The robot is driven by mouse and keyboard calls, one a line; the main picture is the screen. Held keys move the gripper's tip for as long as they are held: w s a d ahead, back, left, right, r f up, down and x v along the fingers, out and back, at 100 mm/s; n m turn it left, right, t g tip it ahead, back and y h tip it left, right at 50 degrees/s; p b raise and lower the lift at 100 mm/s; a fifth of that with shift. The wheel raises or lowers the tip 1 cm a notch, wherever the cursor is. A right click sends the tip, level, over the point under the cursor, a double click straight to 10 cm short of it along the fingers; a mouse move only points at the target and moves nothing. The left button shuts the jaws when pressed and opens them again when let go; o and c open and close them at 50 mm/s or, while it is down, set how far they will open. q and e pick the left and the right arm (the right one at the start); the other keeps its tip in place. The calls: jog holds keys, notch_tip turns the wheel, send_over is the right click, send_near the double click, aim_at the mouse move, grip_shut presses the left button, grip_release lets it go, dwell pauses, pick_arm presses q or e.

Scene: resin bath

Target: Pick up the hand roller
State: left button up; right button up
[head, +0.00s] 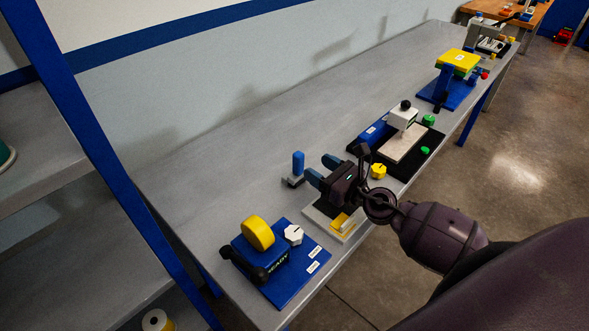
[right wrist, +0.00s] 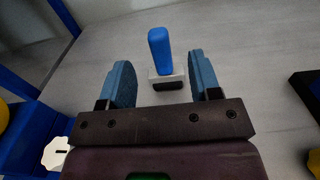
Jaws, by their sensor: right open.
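The hand roller (head: 298,163) stands on the grey bench with its blue handle upright and a small pale and dark base below. In the right wrist view the hand roller (right wrist: 160,52) appears centred between the two finger outlines. My right gripper (head: 321,169) is open and empty, its blue fingers pointing at the roller. In the head view a small gap shows between the fingertips and the roller, so it looks just ahead of them. In the right wrist view both fingers of the right gripper (right wrist: 160,74) are spread apart. My left gripper is not in view.
A blue fixture (head: 312,264) with a yellow drum and white knob stands nearer, left of my gripper. A pale tray (head: 322,221) lies below my gripper. A black station (head: 423,154) and a blue stand (head: 451,92) are farther along. Bench behind the roller is clear.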

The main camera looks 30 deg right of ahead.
aim_at(302, 157)
jog(key=shift+x, duration=1)
jog(key=shift+w+a, duration=0.15)
jog(key=shift+w, duration=0.2)
jog(key=p+x, duration=0.1)
jog(key=x, duration=0.4)
jog(key=shift+a+r, duration=0.1)
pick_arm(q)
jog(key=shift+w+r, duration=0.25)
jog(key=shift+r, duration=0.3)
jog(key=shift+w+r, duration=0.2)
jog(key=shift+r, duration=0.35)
pick_arm(e)
jog(key=c, duration=0.9)
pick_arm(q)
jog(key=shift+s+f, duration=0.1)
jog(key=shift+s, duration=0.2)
pick_arm(e)
grip_shut()
